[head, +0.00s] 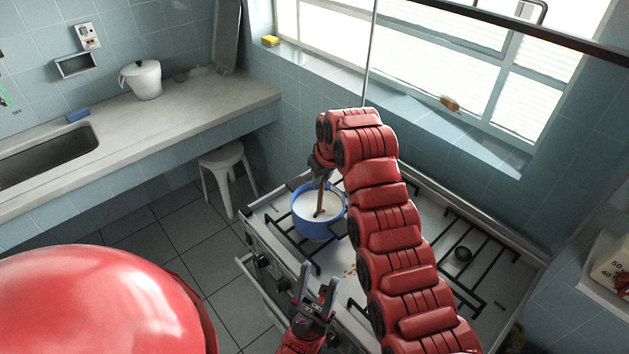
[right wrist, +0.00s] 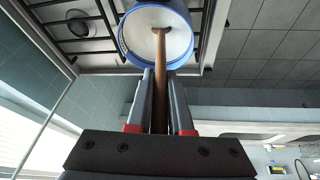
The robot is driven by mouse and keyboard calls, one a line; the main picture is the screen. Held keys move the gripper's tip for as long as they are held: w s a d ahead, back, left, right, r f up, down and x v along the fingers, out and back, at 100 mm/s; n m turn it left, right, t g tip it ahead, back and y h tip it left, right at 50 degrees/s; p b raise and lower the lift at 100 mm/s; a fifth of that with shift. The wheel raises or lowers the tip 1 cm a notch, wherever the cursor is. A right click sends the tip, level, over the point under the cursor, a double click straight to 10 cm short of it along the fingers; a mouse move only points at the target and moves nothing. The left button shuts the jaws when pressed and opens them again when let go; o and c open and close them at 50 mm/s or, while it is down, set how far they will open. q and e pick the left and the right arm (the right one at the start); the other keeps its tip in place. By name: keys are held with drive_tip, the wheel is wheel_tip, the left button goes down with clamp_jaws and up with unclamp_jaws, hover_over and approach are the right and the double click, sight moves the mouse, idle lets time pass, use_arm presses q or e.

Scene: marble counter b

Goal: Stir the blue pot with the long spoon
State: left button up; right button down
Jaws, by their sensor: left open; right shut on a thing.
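The blue pot (head: 312,224) stands on the left part of the stove and holds a white content. It also shows at the top of the right wrist view (right wrist: 124,47). The long wooden spoon (head: 320,200) dips into the pot, its lower end in the white content. My right gripper (head: 322,165) is above the pot, shut on the spoon's handle, which runs between its fingers in the right wrist view (right wrist: 160,92). My left gripper (head: 318,287) is open and empty, low at the stove's front edge, apart from the pot.
The stove (head: 425,215) has black grates and a front handle rail. Small brown bits lie on its top near my right arm. A white stool (head: 226,165) stands left of it. The counter (head: 190,103) holds a white lidded pot (head: 143,82) and a sink.

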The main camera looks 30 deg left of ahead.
drive_tip(key=shift+a+f+b, duration=0.15)
drive_tip(key=shift+a+b, duration=0.05)
drive_tip(key=shift+b, duration=0.9)
drive_tip(key=w+b+v, duration=0.1)
drive_tip(key=w+v, duration=0.1)
drive_tip(key=v, duration=0.7)
drive_tip(key=shift+s+r+b, duration=0.3)
drive_tip(key=shift+r+b, duration=0.05)
drive_tip(key=shift+r, duration=0.15)
idle(2.0)
